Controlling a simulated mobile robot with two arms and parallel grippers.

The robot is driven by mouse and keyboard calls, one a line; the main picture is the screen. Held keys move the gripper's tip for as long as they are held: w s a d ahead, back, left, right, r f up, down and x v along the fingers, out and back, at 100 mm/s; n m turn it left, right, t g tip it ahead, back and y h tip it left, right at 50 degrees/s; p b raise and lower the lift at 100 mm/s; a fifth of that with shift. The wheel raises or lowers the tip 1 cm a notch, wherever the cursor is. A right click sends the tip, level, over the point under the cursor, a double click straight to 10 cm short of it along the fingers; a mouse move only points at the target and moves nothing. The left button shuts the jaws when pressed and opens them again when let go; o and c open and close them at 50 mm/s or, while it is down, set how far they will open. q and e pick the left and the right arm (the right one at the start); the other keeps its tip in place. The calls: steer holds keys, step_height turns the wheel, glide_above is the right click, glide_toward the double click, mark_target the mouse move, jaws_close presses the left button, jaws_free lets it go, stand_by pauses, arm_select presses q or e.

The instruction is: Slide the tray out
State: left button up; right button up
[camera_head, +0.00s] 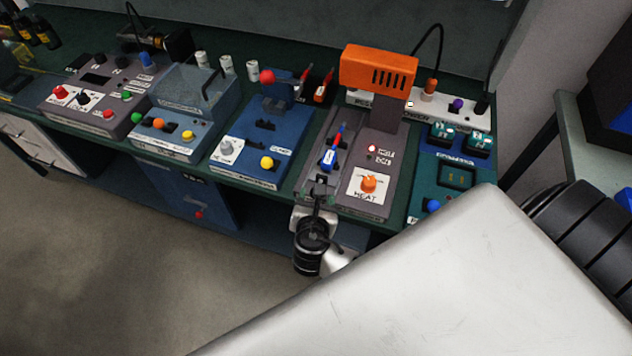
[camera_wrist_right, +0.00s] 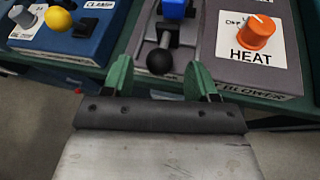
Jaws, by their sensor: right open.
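The tray (camera_wrist_right: 176,34) is a dark grey slide in a channel beside the heat blower. A black ball knob (camera_wrist_right: 160,61) is on its front end, and a blue block (camera_wrist_right: 174,8) sits on it. In the head view the blue block (camera_head: 329,160) holds a thin tube with a red part (camera_head: 338,132). My right gripper (camera_wrist_right: 159,66) is open, with one green finger on each side of the knob and gaps visible between. In the head view it is at the bench front, with its fingers mostly hidden. My left gripper is not in view.
The blower (camera_head: 379,69) with an orange head and a HEAT knob (camera_head: 369,183) stands right of the channel. A blue clamp station (camera_head: 262,150) stands left of it. More stations line the green bench. The floor (camera_head: 130,270) in front is clear.

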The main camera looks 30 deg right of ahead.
steer(key=v, duration=0.8)
steer(key=shift+b, duration=0.35)
steer(key=shift+s, duration=0.15)
steer(key=s+d+f+m+g+y, duration=0.1)
steer(key=s+f+m+g+y, duration=0.2)
steer(key=f, duration=1)
steer(key=s+d+f+m+g+y, duration=0.25)
steer(key=s+f+m, duration=0.3)
steer(key=f, duration=0.85)
steer(key=s+d+f+m+g+y, duration=0.1)
steer(key=s+f+m+g, duration=0.1)
steer(key=s+f+m, duration=0.4)
steer(key=s+d+f+m+g+y, duration=0.1)
steer(key=s+f+m+g, duration=0.1)
steer(key=s+f+m, duration=0.4)
steer(key=s+m, duration=0.4)
steer(key=s, duration=0.4)
steer(key=shift+s+g, duration=0.2)
steer(key=shift+g, duration=0.15)
